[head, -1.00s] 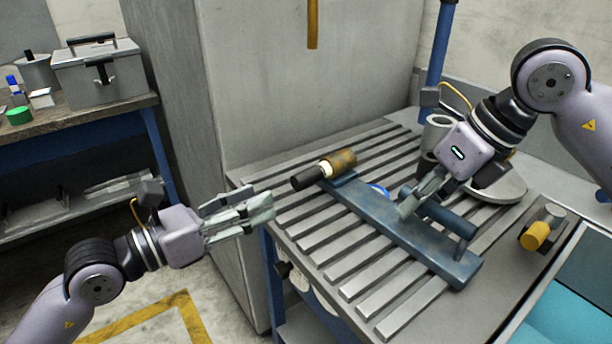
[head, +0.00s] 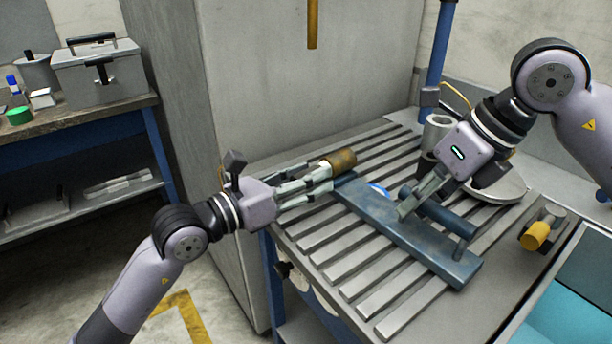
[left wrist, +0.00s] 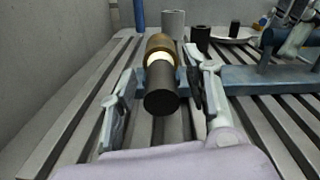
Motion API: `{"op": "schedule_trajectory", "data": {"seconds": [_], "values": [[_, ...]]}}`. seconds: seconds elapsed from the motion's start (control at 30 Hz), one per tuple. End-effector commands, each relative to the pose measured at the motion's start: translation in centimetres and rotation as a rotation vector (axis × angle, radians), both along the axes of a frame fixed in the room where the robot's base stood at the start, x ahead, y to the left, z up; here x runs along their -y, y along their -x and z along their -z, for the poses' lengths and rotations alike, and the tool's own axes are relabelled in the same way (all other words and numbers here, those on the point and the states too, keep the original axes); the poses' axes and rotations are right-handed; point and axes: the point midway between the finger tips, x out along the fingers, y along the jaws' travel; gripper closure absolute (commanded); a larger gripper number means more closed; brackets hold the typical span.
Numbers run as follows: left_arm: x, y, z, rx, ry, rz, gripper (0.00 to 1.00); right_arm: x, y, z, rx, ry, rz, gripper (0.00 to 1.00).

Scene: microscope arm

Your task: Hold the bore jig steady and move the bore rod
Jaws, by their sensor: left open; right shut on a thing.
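The bore rod (head: 343,160) has a brown-brass end, a pale ring and a black handle. It lies at the far left end of the blue bore jig (head: 385,220). My left gripper (head: 322,178) is open, with its fingers around the black handle, which they mostly hide in the head view. In the left wrist view the bore rod (left wrist: 161,85) points away between the two spread fingers. The bore jig (left wrist: 255,78) also shows at right in the left wrist view.
The jig lies on a slotted metal table (head: 345,270). A grey cylinder (head: 437,130) and a round plate (head: 505,190) stand behind my right gripper. A yellow-ended part (head: 536,236) lies at right. A tall grey cabinet wall (head: 290,90) rises behind the table's left side.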

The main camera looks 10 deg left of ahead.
Motion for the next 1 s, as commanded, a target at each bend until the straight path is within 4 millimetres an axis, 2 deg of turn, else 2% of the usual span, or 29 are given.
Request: {"op": "schedule_trajectory", "data": {"seconds": [0.13,0.8,1.0], "values": [[-0.01,0.01,0.01,0.0,0.0,0.0,0.56,-0.02,-0.03,-0.1,0.002,-0.002,0.001,1.0],[-0.05,0.01,0.03,-0.001,-0.001,-0.001,1.0,-0.02,-0.02,-0.12,0.002,-0.002,0.001,1.0],[-0.06,0.0,0.04,-0.001,-0.001,-0.001,1.0,-0.02,-0.02,-0.12,0.002,-0.002,0.001,1.0]]}}
